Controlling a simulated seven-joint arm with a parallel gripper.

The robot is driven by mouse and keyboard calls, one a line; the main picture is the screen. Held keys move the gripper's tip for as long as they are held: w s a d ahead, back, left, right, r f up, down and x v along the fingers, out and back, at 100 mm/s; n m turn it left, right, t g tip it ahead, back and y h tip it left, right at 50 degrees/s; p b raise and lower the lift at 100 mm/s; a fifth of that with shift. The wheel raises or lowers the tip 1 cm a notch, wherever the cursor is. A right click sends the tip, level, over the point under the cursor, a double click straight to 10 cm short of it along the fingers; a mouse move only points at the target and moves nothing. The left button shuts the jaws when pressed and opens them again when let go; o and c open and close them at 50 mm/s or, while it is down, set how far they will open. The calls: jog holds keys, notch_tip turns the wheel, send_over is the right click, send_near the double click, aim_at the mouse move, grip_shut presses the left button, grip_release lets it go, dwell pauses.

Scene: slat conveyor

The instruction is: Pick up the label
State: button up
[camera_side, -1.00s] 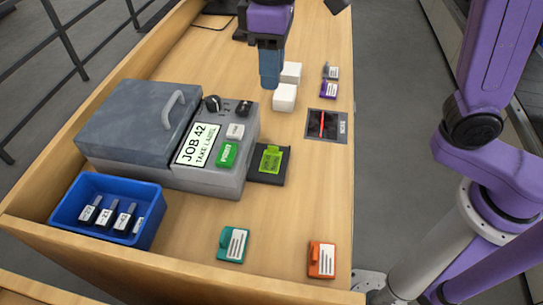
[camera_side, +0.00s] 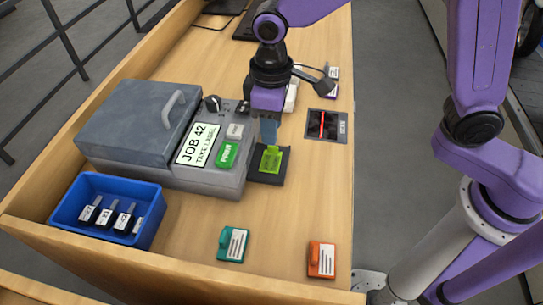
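The label is most likely the bright green piece (camera_side: 270,159) lying on the small black tray (camera_side: 267,178) at the right side of the grey printer (camera_side: 212,170). The printer's screen (camera_side: 198,144) reads "JOB 42 TAKE LABEL". My gripper (camera_side: 269,131) points down just behind the green piece, and its blue-grey fingers appear above the tray's far edge. I cannot see the gap between the fingers, nor anything held in them.
A blue bin (camera_side: 108,210) with several dark labelled items stands at the front left. A teal tag (camera_side: 233,244) and an orange tag (camera_side: 321,259) lie at the front. A scanner plate (camera_side: 325,125) with a red line is right of my gripper. White blocks are partly hidden behind it.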

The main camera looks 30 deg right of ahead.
aim_at(271, 159)
jog(key=shift+s+a+f, duration=0.1)
jog(key=shift+a+f, duration=0.05)
jog(key=shift+f, duration=2.1)
grip_shut()
jog(key=shift+r, duration=0.1)
